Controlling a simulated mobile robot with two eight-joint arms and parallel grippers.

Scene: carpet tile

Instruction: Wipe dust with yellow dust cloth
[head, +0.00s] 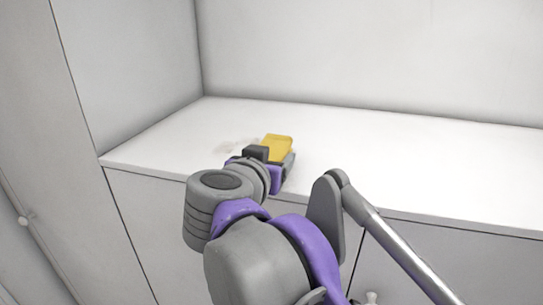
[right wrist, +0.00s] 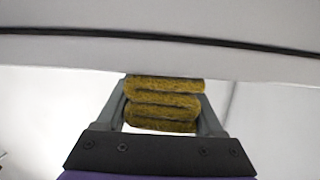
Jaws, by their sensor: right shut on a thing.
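The yellow dust cloth (head: 277,146) is a folded block at the counter top in the head view. My right gripper (head: 272,156) is shut on it. In the right wrist view the cloth (right wrist: 163,104) shows as stacked yellow folds between the two grey fingers of the gripper (right wrist: 165,105). A faint brownish dust patch (head: 232,146) lies on the white counter just left of the cloth; part of it may be hidden by the gripper. I cannot tell whether the cloth touches the counter. My left gripper is not in view.
The white counter (head: 400,160) runs to the right and is bare there. White walls stand behind it (head: 370,50) and at its left end (head: 130,60). Cabinet fronts (head: 145,225) lie below the counter's front edge.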

